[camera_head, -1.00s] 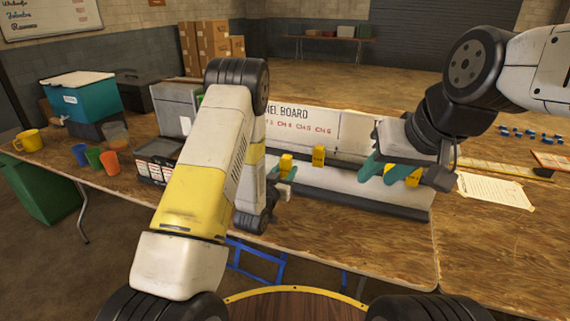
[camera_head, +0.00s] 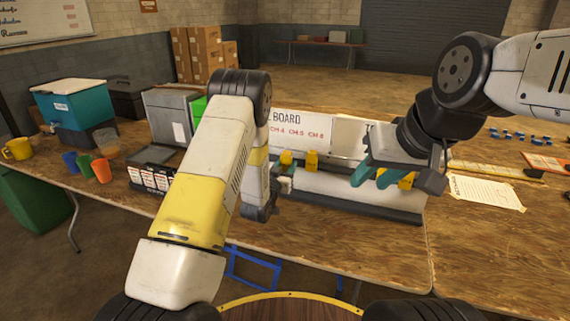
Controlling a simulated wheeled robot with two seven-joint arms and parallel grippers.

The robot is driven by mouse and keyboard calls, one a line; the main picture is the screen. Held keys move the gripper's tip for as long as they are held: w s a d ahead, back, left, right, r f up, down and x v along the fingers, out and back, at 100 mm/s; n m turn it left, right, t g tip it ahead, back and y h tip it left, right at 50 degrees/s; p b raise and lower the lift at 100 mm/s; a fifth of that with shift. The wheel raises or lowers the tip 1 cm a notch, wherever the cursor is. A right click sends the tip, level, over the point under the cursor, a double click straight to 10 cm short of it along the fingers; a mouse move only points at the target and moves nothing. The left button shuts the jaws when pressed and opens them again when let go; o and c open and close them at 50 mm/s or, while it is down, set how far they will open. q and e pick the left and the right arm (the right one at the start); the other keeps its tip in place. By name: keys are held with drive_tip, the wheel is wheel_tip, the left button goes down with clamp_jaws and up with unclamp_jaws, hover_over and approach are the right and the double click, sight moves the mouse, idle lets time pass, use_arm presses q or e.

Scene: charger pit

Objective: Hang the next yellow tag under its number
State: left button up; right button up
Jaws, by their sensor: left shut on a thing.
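The channel board (camera_head: 345,137) stands on the table, with CH-4, CH-5 and CH-6 readable in red. My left arm hides its left part. My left gripper (camera_head: 281,179) is shut on a yellow tag (camera_head: 286,158) in front of the board, below about CH-5. Whether this tag touches a hook cannot be seen. Another yellow tag (camera_head: 311,161) is at the board below CH-6, close to the right of the held one. My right gripper (camera_head: 376,177) is open, its teal fingers apart over the right part of the board. More yellow (camera_head: 407,181) shows beside its right finger.
A black rack with white cards (camera_head: 150,178), cups (camera_head: 102,170) and a teal cooler (camera_head: 72,103) are on the left. A paper sheet (camera_head: 485,192) and a yellow strip (camera_head: 485,168) lie on the right. The table front (camera_head: 385,250) is clear.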

use_arm(q)
drive_tip(key=shift+f+x, duration=0.2)
drive_tip(key=shift+x, duration=0.9)
drive_tip(key=shift+f+x, duration=0.2)
drive_tip(key=shift+x, duration=0.95)
drive_tip(key=shift+f+x, duration=0.25)
drive_tip(key=shift+x, duration=0.85)
drive_tip(key=o, duration=1.4)
drive_tip(key=shift+c, duration=0.2)
